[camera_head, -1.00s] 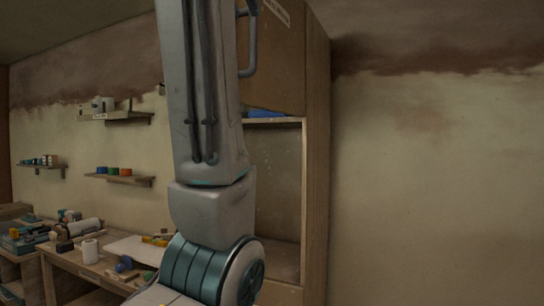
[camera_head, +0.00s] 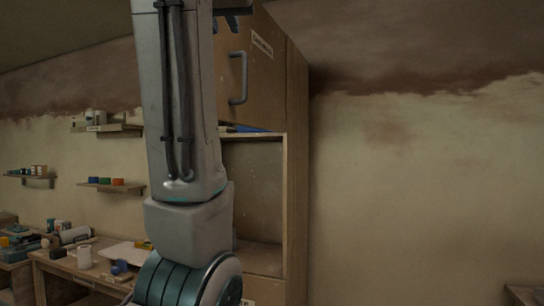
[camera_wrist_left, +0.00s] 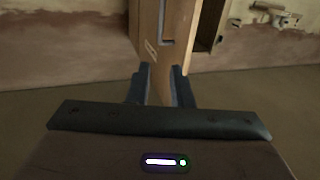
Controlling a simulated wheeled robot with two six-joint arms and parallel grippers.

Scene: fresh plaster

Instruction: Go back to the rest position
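My left arm stands upright in front of a tall wooden cabinet (camera_head: 297,180) in the head view and hides part of it. My left gripper (camera_head: 232,22) shows only as dark fingertips near the top edge, above and apart from the grey handle (camera_head: 238,78) of the cabinet's upper door (camera_head: 262,80). In the left wrist view, the two dark fingers of the left gripper (camera_wrist_left: 161,88) are spread, with the cabinet seen behind the gap and nothing clearly held. My right gripper is in neither view.
Below the upper door is an open compartment with something blue (camera_head: 245,128) at its top. A cluttered workbench (camera_head: 85,270) stands at the lower left, under small wall shelves (camera_head: 110,187). The plaster wall (camera_head: 420,190) at the right is bare.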

